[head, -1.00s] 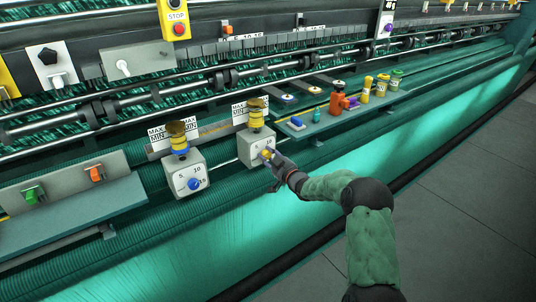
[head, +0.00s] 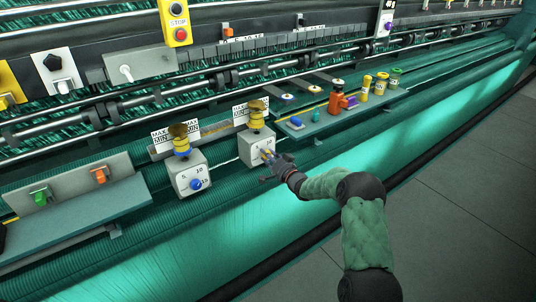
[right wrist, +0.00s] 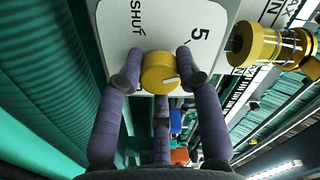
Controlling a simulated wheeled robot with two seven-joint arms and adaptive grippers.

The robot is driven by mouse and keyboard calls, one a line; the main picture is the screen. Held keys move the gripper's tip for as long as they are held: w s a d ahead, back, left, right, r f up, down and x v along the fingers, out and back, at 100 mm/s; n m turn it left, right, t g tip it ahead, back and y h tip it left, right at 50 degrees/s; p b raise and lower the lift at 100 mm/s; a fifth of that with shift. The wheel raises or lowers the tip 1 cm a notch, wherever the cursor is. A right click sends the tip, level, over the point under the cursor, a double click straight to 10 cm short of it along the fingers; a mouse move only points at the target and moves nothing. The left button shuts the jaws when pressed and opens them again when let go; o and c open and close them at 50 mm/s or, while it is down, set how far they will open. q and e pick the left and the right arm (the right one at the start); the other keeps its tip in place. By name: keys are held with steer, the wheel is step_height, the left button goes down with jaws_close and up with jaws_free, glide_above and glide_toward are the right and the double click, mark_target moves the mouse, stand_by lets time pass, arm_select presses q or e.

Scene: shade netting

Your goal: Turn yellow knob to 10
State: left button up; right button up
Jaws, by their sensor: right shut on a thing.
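The yellow knob (right wrist: 158,72) sits on a pale dial plate (right wrist: 120,30) in the right wrist view. "SHUT" and "5" show on the plate; the 10 mark is not readable there. A white pointer line runs across the knob's lower right part. My right gripper (right wrist: 158,80) is shut on the knob, with purple-grey fingers on both sides and one below. In the head view the right gripper (head: 270,160) covers much of the knob on the front of a grey box (head: 250,143). My left gripper is not in view.
A similar box with a blue knob (head: 196,184) stands to the left. A shelf (head: 318,128) with an orange fitting (head: 336,104) and small containers lies to the right. Green netting (head: 220,235) hangs below.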

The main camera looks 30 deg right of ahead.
steer(key=m+p, duration=0.2)
steer(key=m, duration=0.4)
steer(key=shift+r, duration=0.15)
steer(key=m+p, duration=0.1)
steer(key=m, duration=0.4)
steer(key=shift+m+p, duration=0.4)
steer(key=o, duration=1.2)
steer(key=shift+d+f, duration=0.1)
steer(key=shift+f, duration=0.1)
steer(key=shift+c, duration=0.2)
steer(key=s, duration=1.2)
steer(key=shift+d, duration=0.4)
